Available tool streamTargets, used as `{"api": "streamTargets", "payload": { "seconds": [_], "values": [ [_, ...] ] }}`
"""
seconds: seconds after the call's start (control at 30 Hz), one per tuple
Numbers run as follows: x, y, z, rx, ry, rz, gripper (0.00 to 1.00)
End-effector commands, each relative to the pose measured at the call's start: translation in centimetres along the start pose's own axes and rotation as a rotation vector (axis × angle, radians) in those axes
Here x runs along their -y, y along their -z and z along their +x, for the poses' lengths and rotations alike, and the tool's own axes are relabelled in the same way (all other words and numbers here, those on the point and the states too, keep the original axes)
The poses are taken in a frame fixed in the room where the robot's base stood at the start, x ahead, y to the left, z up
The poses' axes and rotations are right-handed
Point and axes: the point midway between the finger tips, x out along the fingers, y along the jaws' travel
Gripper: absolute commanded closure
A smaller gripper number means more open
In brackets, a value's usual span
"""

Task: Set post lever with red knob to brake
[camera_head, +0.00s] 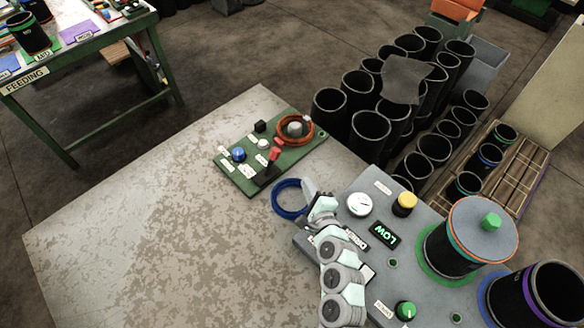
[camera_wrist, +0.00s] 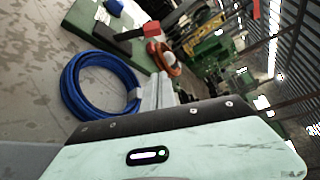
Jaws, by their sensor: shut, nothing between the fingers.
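The post lever with the red knob (camera_head: 274,153) stands on the green panel (camera_head: 233,172) on the worn table. Its black base (camera_head: 265,176) sits near the panel's front edge. In the wrist view the red knob (camera_wrist: 152,27) and the black lever arm (camera_wrist: 118,35) show beyond my fingers. Small white labels lie around the lever, too small to read. My gripper (camera_head: 308,184) is shut and empty, in front and to the right of the panel, apart from the lever. Its fingers also show in the wrist view (camera_wrist: 157,90).
A blue ring (camera_head: 275,193) lies right beside my gripper. The panel also bears a blue knob (camera_head: 238,154) and an orange-brown ring (camera_head: 309,135). A grey console (camera_head: 345,225) with a LOW display (camera_head: 384,234) is at the right. The table's left part is clear.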

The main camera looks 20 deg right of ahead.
Motion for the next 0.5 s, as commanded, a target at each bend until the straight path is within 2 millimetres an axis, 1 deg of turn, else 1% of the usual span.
{"api": "streamTargets", "payload": {
  "seconds": [0.17,0.5],
  "values": [
    [-0.1,-0.1,2.1,0.003,-0.004,-0.001,1.00],
    [-0.1,-0.1,8.5,0.002,-0.001,-0.003,1.00]
  ]
}}
